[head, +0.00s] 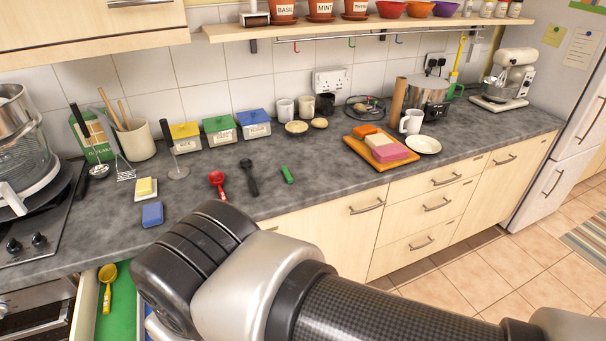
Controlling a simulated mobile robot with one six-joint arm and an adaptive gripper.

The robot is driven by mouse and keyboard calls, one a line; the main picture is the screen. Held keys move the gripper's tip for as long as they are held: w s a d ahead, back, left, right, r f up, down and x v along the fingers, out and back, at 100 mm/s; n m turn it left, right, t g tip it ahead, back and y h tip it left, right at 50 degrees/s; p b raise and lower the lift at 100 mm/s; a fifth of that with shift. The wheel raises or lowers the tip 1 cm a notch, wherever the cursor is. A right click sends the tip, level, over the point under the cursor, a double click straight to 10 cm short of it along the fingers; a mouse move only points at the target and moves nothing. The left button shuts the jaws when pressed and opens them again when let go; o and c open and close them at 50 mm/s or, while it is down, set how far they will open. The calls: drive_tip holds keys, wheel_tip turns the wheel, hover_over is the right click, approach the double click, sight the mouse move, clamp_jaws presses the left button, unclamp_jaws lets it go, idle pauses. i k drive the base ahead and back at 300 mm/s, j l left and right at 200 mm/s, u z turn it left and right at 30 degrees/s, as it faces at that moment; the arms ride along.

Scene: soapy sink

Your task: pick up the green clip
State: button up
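The green clip (287,174) is a small, narrow green piece lying on the dark grey countertop (325,190), near the middle of the head view. It lies apart from the black scoop to its left. My arm reaches in from the lower right, and its dark rounded wrist end fills the lower middle, in front of the counter. My gripper's fingers do not show, so I cannot see whether they are open or shut.
A black scoop (248,178) and a red scoop (217,182) lie left of the clip. Lidded tubs (220,131) stand behind, and an orange board (367,154) with coloured blocks lies to the right. A blue sponge (152,214) is at left. An open drawer with a green base (117,310) is below.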

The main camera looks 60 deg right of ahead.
sight(289, 177)
drive_tip(key=z, duration=1.7)
drive_tip(key=i+l+z, duration=0.1)
drive_tip(key=i+j+z, duration=0.1)
drive_tip(key=i+z, duration=0.4)
drive_tip(key=i, duration=0.8)
